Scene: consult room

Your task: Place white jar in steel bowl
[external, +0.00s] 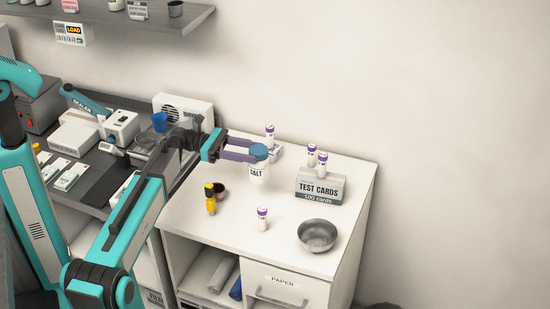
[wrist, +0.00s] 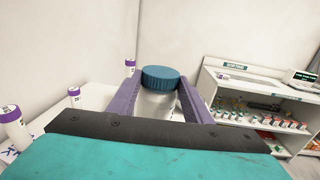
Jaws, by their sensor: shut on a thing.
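The white jar (external: 259,172) has a blue-green lid and a label reading SALT. My gripper (external: 258,152) is shut on the jar from the left, with its purple fingers on either side near the lid. In the wrist view the jar (wrist: 159,102) stands upright between the two fingers (wrist: 157,98). I cannot tell whether its bottom touches the cabinet top. The steel bowl (external: 317,236) sits near the front right of the white cabinet top, to the right of and nearer than the jar. I see nothing in the bowl.
A TEST CARDS box (external: 319,188) stands between jar and back right edge, with purple-capped vials (external: 311,154) at it. Another purple-capped vial (external: 262,219) stands in front of the jar.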

